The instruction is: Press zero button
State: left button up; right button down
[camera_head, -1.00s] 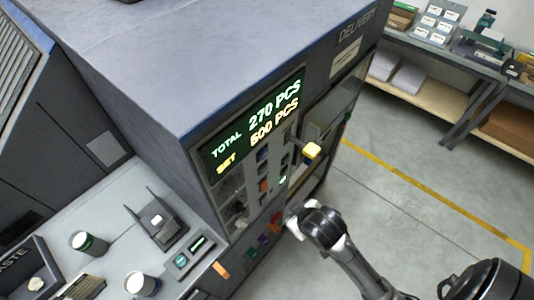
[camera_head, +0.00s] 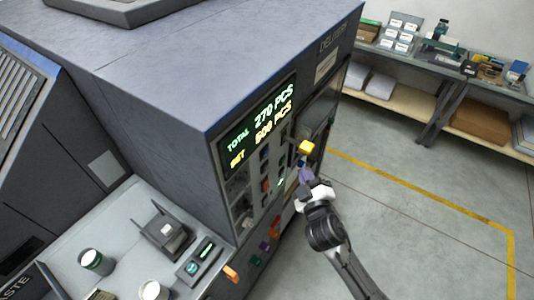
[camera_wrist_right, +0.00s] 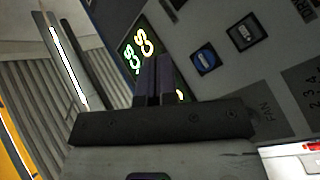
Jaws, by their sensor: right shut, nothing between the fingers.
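The control panel (camera_head: 258,180) is on the dark grey machine, under a lit display (camera_head: 260,122) reading TOTAL 270 PCS and SET 500 PCS. Several small buttons sit on the panel; I cannot read which one is the zero button. My right gripper (camera_head: 305,175) is shut and empty, in front of the panel's right part, just below a yellow knob (camera_head: 305,147). In the right wrist view the shut fingers (camera_wrist_right: 154,78) point at the panel beside the display's green digits (camera_wrist_right: 142,46). A blue button (camera_wrist_right: 206,58) and a dark button (camera_wrist_right: 244,32) show to their right. Contact cannot be judged. My left gripper is not in view.
A lower grey ledge (camera_head: 125,215) at left carries cups (camera_head: 95,262) and a small black bracket (camera_head: 166,230). A workbench (camera_head: 440,68) with several items stands at the back right. The floor (camera_head: 400,200) right of the machine is clear.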

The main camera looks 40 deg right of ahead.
aim_at(265, 153)
dwell(0.3)
jog(key=w+a+b, duration=0.1)
jog(key=w+a, duration=0.2)
jog(key=w, duration=0.5)
jog(key=shift+a+b, duration=0.15)
jog(key=shift+b, duration=0.15)
dwell(0.6)
dwell(0.7)
dwell(0.6)
jog(key=shift+w, duration=0.25)
